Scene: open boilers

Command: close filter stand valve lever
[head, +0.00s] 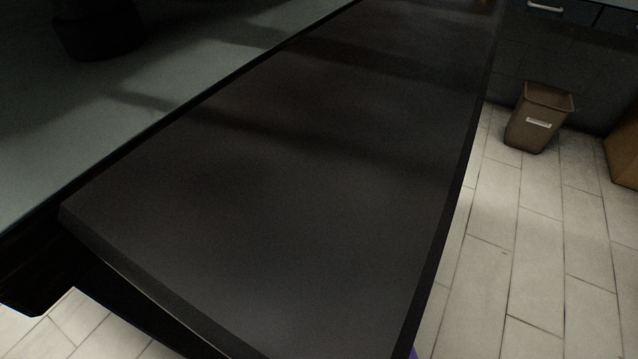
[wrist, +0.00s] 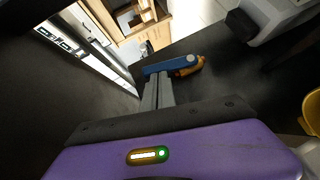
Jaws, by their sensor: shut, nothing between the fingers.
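In the wrist view, my gripper (wrist: 157,78) is shut and empty, its grey fingers together in front of the purple housing. A small blue bar, possibly the valve lever (wrist: 168,65), lies right at the fingertips. It joins an orange rounded piece (wrist: 192,66) on its right. I cannot tell whether the fingers touch the blue bar. The lower side of the bar is partly hidden by the fingers. The head view shows neither the lever nor the gripper's fingers.
A long dark counter (head: 290,160) fills the head view, its top mostly bare. A brown bin (head: 538,118) stands on the tiled floor at right. In the wrist view, a pale grey object (wrist: 272,18) is at upper right and a yellow one (wrist: 312,112) at the right edge.

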